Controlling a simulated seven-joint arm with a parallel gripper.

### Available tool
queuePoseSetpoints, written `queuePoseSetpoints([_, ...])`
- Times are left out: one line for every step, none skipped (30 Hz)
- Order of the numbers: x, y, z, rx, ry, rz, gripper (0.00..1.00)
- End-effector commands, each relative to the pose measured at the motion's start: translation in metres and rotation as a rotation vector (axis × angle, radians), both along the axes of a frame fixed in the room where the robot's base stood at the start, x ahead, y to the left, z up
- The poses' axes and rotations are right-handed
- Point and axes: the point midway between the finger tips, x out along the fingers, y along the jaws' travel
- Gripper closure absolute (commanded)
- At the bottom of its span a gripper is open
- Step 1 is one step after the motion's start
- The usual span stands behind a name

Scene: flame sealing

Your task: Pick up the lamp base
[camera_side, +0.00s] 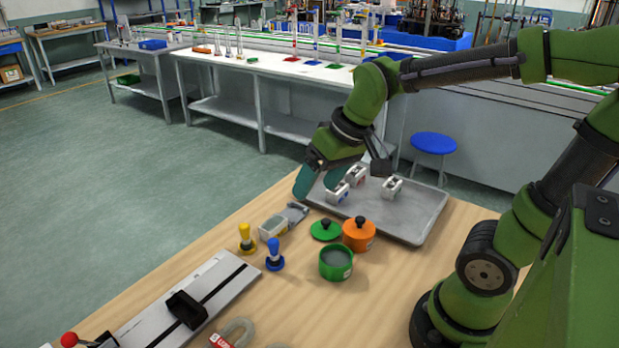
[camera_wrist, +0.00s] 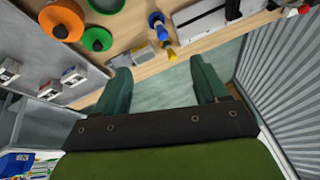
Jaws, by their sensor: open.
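I cannot tell for certain which object is the lamp base. Several small white blocks with coloured labels (camera_side: 392,187) sit on the grey tray (camera_side: 425,215); one with a red label shows in the wrist view (camera_wrist: 74,76). A grey and white piece with a yellow mark (camera_side: 275,226) lies on the table just left of the tray. My gripper (camera_side: 311,181) is over the tray's far left edge, its teal fingers pointing down and partly hiding each other. In the wrist view my gripper (camera_wrist: 160,87) is open, with nothing between the fingers.
An orange lidded pot (camera_side: 359,236), a green pot (camera_side: 336,265) and a green lid (camera_side: 325,230) stand beside the tray. Yellow (camera_side: 246,240) and blue (camera_side: 274,258) knobbed pieces stand left of them. A long white board (camera_side: 225,275) lies nearer the front.

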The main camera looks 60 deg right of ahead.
Motion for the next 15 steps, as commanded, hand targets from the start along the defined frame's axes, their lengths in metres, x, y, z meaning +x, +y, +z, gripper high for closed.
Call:
queuePoseSetpoints([0.017,-0.003,-0.005,-0.040,0.039,0.075,0.28])
queuePoseSetpoints([0.027,-0.005,-0.007,-0.066,0.057,0.130,0.28])
queuePoseSetpoints([0.039,-0.008,-0.011,-0.102,0.082,0.209,0.28])
queuePoseSetpoints([0.049,-0.010,-0.014,-0.126,0.101,0.274,0.28])
queuePoseSetpoints([0.059,-0.013,-0.017,-0.153,0.118,0.342,0.28])
queuePoseSetpoints([0.071,-0.016,-0.022,-0.184,0.142,0.438,0.28])
queuePoseSetpoints([0.081,-0.019,-0.027,-0.208,0.159,0.515,0.28])
queuePoseSetpoints([0.090,-0.022,-0.032,-0.230,0.175,0.595,0.28])
queuePoseSetpoints([0.102,-0.025,-0.038,-0.258,0.194,0.707,0.28])
queuePoseSetpoints([0.111,-0.028,-0.042,-0.276,0.205,0.789,0.28])
queuePoseSetpoints([0.119,-0.030,-0.047,-0.294,0.214,0.871,0.28])
queuePoseSetpoints([0.129,-0.034,-0.052,-0.315,0.225,0.982,0.28])
queuePoseSetpoints([0.135,-0.036,-0.055,-0.329,0.230,1.062,0.28])
queuePoseSetpoints([0.141,-0.038,-0.058,-0.343,0.235,1.142,0.28])
queuePoseSetpoints([0.148,-0.041,-0.061,-0.359,0.235,1.243,0.28])
